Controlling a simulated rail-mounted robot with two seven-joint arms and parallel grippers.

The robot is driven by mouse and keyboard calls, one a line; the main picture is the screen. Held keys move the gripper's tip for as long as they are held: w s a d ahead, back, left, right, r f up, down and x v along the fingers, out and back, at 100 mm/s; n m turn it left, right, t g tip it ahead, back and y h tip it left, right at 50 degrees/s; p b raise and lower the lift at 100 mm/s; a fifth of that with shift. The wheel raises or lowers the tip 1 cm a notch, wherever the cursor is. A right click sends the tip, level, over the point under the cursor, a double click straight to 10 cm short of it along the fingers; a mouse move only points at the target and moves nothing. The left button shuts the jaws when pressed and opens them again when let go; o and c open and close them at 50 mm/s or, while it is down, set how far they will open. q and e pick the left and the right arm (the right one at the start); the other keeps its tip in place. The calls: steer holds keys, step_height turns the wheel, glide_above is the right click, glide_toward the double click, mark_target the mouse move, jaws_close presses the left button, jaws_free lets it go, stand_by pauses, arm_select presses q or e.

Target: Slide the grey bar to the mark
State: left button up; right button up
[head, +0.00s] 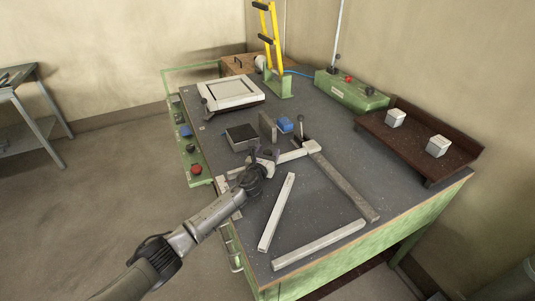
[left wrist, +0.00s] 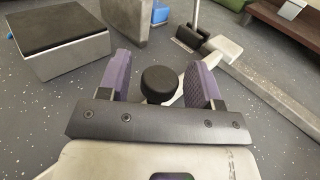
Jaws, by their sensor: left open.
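A long, darker grey bar (head: 345,187) lies on the dark bench top, running from a pale corner block (head: 312,147) toward the front right. Part of it shows at the right of the left wrist view (left wrist: 268,82). I cannot make out a mark for the bar. My right gripper is out of view.
Pale bars lie at the front (head: 320,244) and left (head: 277,212). A black-topped block (head: 241,137), upright plate (head: 267,126) and blue block (head: 284,125) stand behind my gripper. A brown shelf (head: 420,145) with two pale blocks is at right. Bench between the bars is clear.

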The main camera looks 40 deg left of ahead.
arm_select(q)
jaws_close()
steer(key=shift+s+d+r+p, duration=0.2)
steer(key=shift+d+p, duration=0.25)
steer(key=shift+p, duration=0.1)
steer(key=shift+s+d+p, duration=0.45)
steer(key=shift+d+p, duration=0.15)
steer(key=shift+d, duration=0.25)
steer(key=shift+d+f, duration=0.1)
steer(key=shift+f, duration=0.1)
jaws_free()
steer(key=shift+s, duration=0.1)
steer(key=p+v, duration=0.3)
steer(key=v, duration=0.9)
steer(key=shift+s, duration=0.2)
steer(key=shift+s+d, duration=0.25)
steer(key=shift+s, duration=0.35)
